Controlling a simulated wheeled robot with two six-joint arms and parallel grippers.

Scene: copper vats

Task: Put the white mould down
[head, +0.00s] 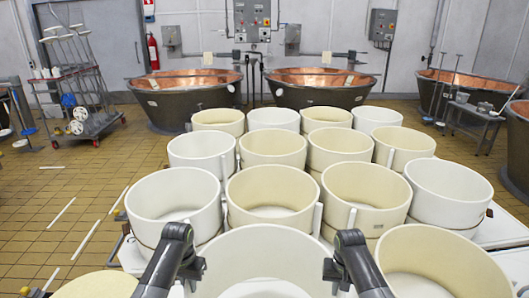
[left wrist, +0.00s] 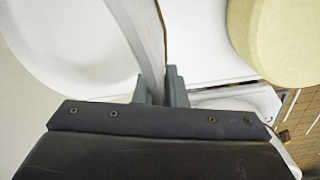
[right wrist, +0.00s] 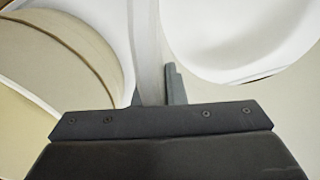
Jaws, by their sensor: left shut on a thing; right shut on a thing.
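The white mould (head: 262,250) is a large round tub at the bottom middle of the head view, its lower part cut off by the frame. My left gripper (head: 190,272) is shut on its left wall, and my right gripper (head: 340,274) is shut on its right wall. The gripped wall also shows between the fingers in the left wrist view (left wrist: 145,35) and in the right wrist view (right wrist: 148,50). The mould looks upright. I cannot tell whether its base touches the table (head: 480,232).
Several white and cream moulds stand close together on the table, with a cream mould (head: 275,190) just behind the held one and another (head: 440,255) close on its right. A cream round top (head: 95,287) is at the lower left. Copper vats (head: 318,78) stand behind.

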